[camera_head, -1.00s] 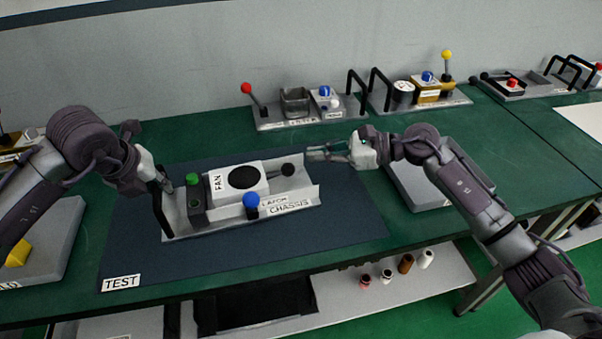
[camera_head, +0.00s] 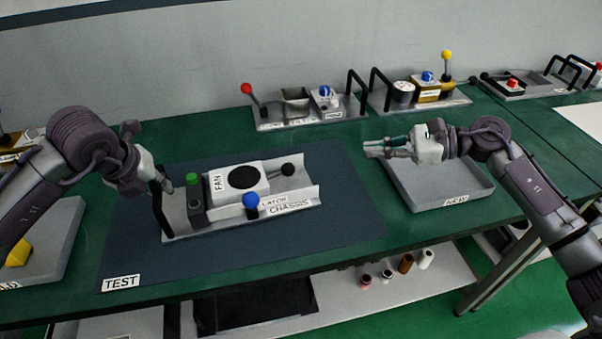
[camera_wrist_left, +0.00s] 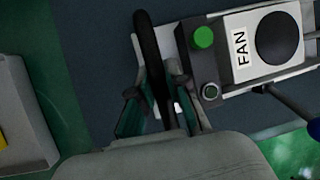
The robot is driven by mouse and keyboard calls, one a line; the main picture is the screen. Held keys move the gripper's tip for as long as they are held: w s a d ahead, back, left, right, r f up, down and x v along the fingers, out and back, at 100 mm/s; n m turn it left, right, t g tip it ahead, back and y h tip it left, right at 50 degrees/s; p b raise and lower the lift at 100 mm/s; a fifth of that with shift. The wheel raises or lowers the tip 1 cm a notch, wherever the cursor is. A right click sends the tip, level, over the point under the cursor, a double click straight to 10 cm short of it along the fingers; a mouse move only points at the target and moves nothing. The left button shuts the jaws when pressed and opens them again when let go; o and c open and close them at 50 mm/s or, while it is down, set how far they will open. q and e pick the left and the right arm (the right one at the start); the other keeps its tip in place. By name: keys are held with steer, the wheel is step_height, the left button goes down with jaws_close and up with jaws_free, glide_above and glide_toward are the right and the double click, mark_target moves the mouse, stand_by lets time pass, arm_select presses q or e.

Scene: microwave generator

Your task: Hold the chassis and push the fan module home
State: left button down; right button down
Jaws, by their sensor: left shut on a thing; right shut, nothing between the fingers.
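The grey chassis (camera_head: 300,205) lies on the dark test mat, its black handle (camera_head: 160,212) at the left end. My left gripper (camera_head: 163,187) is shut on that handle; the left wrist view shows the handle (camera_wrist_left: 148,50) between the fingers. The white fan module (camera_head: 238,180) with a black round top sits in the chassis, against the dark block with the green button (camera_head: 192,179). It also shows in the left wrist view (camera_wrist_left: 240,68).
A blue ball knob (camera_head: 251,200) stands at the chassis front. A grey tray (camera_head: 440,195) lies below my right gripper. Fixtures with red (camera_head: 246,88) and yellow (camera_head: 446,54) ball levers stand at the back. The mat's front (camera_head: 250,250) is bare.

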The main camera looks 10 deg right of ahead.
arm_select(q)
steer(key=shift+f, duration=0.15)
steer(key=c, duration=1.1)
jaws_free()
steer(key=shift+w, duration=0.15)
steer(key=shift+r, duration=0.2)
